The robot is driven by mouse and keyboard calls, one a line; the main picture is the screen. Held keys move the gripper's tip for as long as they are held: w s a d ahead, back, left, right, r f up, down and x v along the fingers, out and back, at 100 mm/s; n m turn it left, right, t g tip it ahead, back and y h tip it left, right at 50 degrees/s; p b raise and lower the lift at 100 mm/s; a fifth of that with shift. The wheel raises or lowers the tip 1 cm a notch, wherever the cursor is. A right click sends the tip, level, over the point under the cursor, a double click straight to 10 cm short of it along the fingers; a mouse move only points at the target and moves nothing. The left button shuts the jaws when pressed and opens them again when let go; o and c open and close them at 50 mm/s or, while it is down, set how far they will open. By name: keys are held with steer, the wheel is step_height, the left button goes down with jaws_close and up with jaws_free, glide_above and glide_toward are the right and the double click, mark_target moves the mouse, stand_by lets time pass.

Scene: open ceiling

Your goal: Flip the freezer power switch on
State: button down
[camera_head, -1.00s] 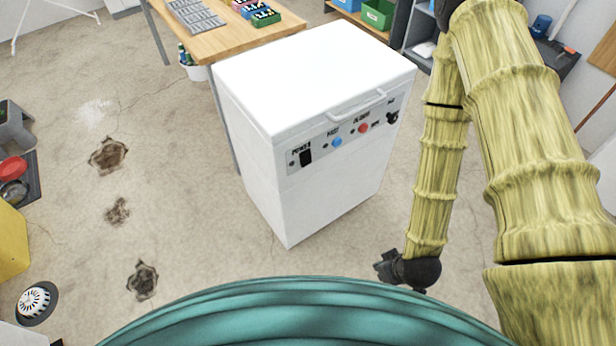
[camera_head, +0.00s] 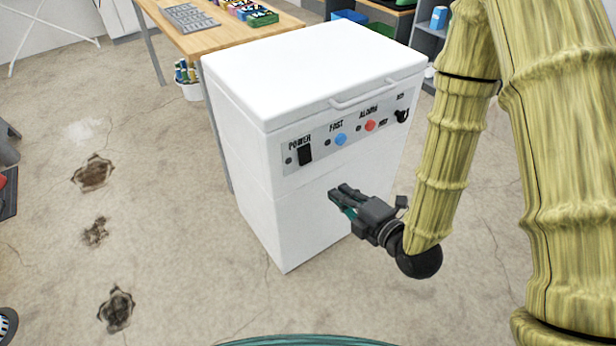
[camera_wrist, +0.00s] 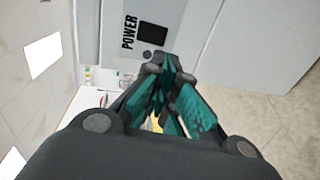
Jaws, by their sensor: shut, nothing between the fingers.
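The white chest freezer (camera_head: 262,206) stands in the middle of the head view with its lid closed. On its front control panel (camera_head: 322,152) is a black power switch (camera_head: 305,155) under the word POWER. The switch also shows in the wrist view (camera_wrist: 153,34), just past my fingertips; which way it is set is too small to tell. My gripper (camera_head: 338,196) is shut and empty, in front of the freezer's front face, below and to the right of the switch. In the wrist view, its teal fingers (camera_wrist: 168,75) point toward the panel.
Right of the switch are a blue button (camera_head: 341,139), a red button (camera_head: 370,125) and a black knob (camera_head: 402,116). The lid handle (camera_head: 363,95) juts out above the panel. A wooden table (camera_head: 205,42) stands behind the freezer. The floor in front is clear.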

mark_target(302, 163)
steer(key=shift+a+r, duration=0.1)
steer(key=shift+r, duration=0.1)
steer(key=b+x, duration=0.1)
steer(key=x, duration=1.3)
steer(key=shift+r, duration=0.1)
steer(key=shift+a, duration=0.1)
